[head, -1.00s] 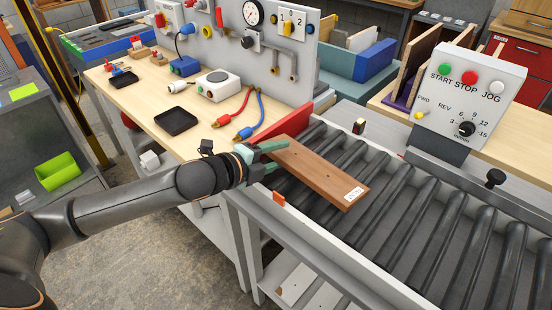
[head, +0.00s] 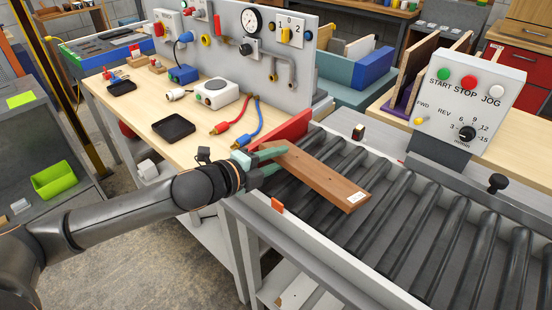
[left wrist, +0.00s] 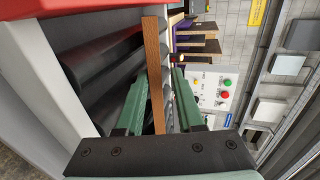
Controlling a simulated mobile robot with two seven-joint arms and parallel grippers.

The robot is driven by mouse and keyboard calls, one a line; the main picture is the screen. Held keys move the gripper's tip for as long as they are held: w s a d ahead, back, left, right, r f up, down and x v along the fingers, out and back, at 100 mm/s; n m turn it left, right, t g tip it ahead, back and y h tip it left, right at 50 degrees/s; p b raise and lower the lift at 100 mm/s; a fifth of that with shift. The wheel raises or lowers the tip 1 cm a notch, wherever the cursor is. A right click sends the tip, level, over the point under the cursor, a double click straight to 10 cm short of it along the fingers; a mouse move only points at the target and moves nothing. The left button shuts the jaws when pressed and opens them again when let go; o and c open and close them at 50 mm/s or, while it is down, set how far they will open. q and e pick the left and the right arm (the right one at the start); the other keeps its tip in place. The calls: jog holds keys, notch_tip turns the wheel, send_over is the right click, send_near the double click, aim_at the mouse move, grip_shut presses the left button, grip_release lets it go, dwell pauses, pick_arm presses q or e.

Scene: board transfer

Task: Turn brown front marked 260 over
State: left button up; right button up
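The brown front (head: 318,175) is a flat wooden board with a white label near its right end. It lies slantwise over the conveyor rollers. My left gripper (head: 268,161) is at its left end, one green finger above and one below. In the left wrist view the board (left wrist: 154,60) shows edge-on as a narrow brown strip between the fingers (left wrist: 159,100). A dark gap shows beside the right finger; whether both fingers press on the board is unclear. The number on the label is too small to read. My right gripper is not in view.
The roller conveyor (head: 440,240) runs to the lower right. A red plate (head: 293,128) stands just behind the board's left end. An orange tab (head: 277,205) sits on the near rail. The control box (head: 467,100) stands behind the rollers. A workbench (head: 150,118) with a black tray (head: 174,127) lies left.

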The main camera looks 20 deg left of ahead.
pick_arm(q)
jog(key=shift+w, duration=0.15)
jog(key=shift+x, duration=1.15)
grip_shut()
jog(key=shift+f, duration=0.1)
dwell(1.5)
jog(key=shift+p, duration=0.35)
